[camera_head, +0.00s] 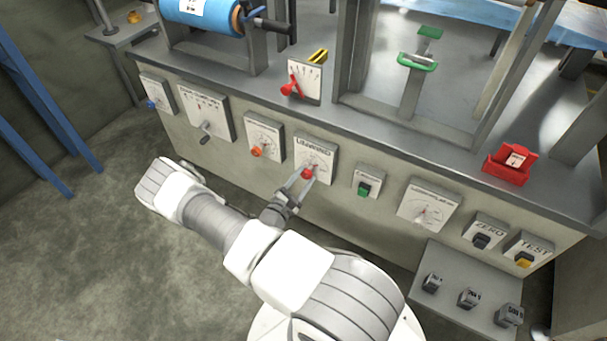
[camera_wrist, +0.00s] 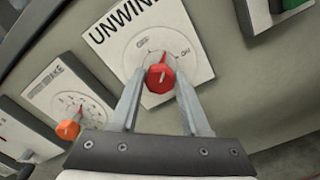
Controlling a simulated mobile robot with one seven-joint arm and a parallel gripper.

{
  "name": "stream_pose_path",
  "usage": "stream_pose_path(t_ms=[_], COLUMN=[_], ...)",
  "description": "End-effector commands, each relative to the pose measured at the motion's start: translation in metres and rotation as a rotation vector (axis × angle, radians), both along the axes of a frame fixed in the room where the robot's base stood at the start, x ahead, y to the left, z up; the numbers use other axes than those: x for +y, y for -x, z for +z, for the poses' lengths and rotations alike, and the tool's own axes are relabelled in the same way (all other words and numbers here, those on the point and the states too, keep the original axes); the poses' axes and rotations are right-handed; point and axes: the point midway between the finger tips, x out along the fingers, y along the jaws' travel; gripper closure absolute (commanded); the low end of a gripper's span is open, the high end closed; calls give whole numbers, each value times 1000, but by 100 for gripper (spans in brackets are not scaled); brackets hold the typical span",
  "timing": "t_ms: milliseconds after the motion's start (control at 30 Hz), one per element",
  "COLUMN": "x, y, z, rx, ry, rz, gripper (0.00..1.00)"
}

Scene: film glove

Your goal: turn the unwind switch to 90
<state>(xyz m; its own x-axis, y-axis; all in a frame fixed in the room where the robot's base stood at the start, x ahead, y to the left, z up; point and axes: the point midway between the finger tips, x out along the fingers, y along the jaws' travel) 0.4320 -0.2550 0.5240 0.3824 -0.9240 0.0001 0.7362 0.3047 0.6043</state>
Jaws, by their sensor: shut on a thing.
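The unwind switch is a red knob (camera_wrist: 160,78) on a white square plate (camera_wrist: 190,57) marked UNWIND with a dial, OFF and ON in the wrist view. Its pointer is up, between the OFF and ON marks. In the head view, the red knob (camera_head: 307,173) sits on the same plate (camera_head: 316,150) on the front of the machine. My gripper (camera_wrist: 160,85) is shut on the knob, with one finger on each side. It comes from below in the head view (camera_head: 300,184). The knob's sides are partly hidden by the fingers.
The brake plate with an orange knob (camera_wrist: 68,129) is just left. A green switch (camera_head: 364,189) is just right. A red lever (camera_head: 291,87) stands on the ledge above. Small weights (camera_head: 468,297) sit on a shelf at lower right. The floor at left is clear.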

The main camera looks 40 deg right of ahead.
Motion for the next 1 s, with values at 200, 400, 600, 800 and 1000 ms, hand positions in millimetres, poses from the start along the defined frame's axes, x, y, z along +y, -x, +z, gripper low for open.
stream_pose_path(t_ms=[200,400,600,800,1000], x=[1,1,1,1,1], y=[0,1,1,1,1], z=[2,1,0,-1,-2], rx=[-187,-353,-493,-588,-640], ry=[-79,-149,-206,-246,-267], rz=[2,2,0,0,0], gripper=[100,100,100,100,100])
